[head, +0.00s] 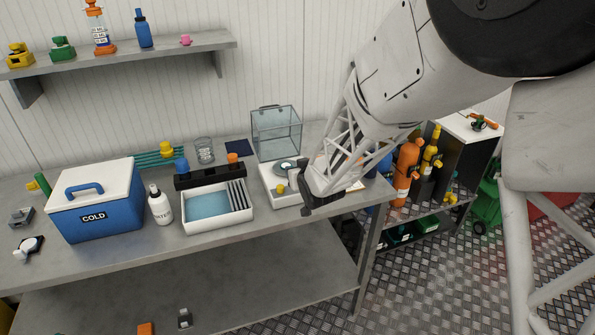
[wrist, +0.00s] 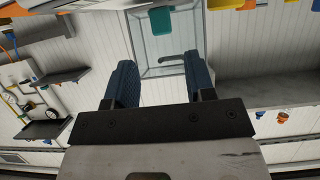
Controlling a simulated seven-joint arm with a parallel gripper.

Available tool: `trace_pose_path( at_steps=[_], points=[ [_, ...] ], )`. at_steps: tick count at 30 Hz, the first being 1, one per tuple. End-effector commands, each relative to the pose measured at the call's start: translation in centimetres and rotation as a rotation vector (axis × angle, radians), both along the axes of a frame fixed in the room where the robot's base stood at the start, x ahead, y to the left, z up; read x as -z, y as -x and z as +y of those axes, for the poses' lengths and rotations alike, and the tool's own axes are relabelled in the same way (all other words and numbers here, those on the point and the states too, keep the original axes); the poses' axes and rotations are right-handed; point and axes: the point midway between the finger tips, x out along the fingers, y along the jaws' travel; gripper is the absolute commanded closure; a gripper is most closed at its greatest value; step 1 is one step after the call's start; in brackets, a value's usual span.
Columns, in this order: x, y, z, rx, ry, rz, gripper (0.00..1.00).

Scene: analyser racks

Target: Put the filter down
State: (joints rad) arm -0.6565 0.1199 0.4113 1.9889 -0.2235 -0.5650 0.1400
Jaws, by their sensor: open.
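No thing in view is clearly the filter. A dark round dish with a pale centre (head: 285,166) sits on a white balance-like unit (head: 280,195) on the bench; I cannot tell whether the filter is in it. My gripper (head: 308,199) is just right of this unit, partly hiding it. In the wrist view my gripper (wrist: 151,62) shows two blue ribbed fingers held apart, with nothing gripped between them. A clear glass box (head: 276,133) stands behind the unit, and the wrist view shows it beyond the fingers (wrist: 164,50).
A white tray (head: 219,226) with blue liquid and dark slats lies left of the unit. A white bottle (head: 160,205) and a blue cold box (head: 97,207) stand farther left. An orange cup (head: 232,158) is behind the tray. The front bench strip is clear.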

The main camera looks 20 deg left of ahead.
Motion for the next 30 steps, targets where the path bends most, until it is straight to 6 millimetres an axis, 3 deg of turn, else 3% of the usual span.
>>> trace_pose_path(
  at_steps=[23, 30],
  points=[
    [0.0, 0.0, 0.0, 0.000, 0.000, 0.000, 0.50],
    [-1.0, -0.3, -1.8, 0.025, 0.017, 0.013, 0.50]
  ],
)
